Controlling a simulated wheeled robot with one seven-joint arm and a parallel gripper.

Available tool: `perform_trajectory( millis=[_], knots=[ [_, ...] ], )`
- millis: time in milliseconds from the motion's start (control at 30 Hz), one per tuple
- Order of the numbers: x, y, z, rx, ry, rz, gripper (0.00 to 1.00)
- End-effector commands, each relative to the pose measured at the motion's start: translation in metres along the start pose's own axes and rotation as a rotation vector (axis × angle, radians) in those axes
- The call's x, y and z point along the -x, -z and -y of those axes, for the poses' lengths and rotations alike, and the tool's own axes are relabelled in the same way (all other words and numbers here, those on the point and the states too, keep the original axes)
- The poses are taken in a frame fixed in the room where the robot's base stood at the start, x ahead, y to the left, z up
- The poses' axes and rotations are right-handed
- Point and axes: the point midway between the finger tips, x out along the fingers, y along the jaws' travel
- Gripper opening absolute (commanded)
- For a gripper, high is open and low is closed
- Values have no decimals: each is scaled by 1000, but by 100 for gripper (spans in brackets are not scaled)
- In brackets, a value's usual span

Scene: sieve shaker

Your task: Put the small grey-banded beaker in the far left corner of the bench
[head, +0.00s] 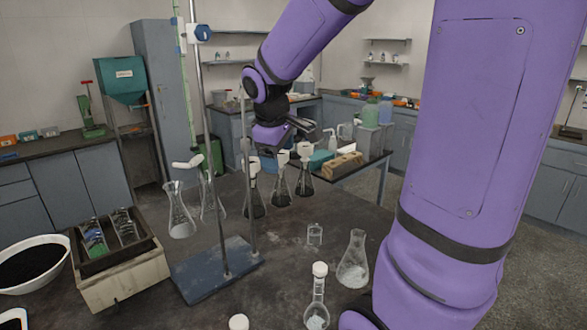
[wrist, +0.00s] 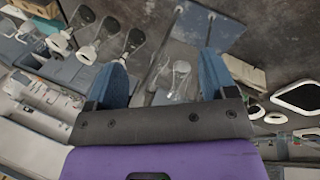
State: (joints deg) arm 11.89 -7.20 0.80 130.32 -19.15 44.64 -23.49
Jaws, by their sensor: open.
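A small clear beaker (head: 315,234) stands upright on the dark bench (head: 280,265), right of the stand's base. It is the only small beaker I make out on this bench, and its grey band is too small to tell. My gripper (wrist: 160,78) is open with blue fingers spread apart, and nothing is held between them. In the head view my gripper is up over the far part of the bench, beyond the beaker and behind the hanging flasks, its fingers partly hidden. I cannot pick out the beaker in the wrist view.
A stand with a blue base (head: 215,270) and tall rods rises mid-bench. Several flasks (head: 180,212) stand around it. A conical flask (head: 353,260) and a stoppered flask (head: 317,300) stand near the beaker. A box of glass pieces (head: 125,275) and a white bowl (head: 35,240) are at left.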

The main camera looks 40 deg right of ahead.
Motion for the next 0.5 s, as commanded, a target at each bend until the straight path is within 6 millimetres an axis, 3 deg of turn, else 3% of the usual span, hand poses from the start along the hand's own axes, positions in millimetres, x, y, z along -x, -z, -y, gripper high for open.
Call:
perform_trajectory(
  millis=[33, 200, 500],
  knots=[
    [15, -6, 11, -33, 0, -27, 78],
    [52, -27, 45, -153, 25, -103, 78],
    [98, -71, 106, -349, 109, -235, 78]
  ],
)
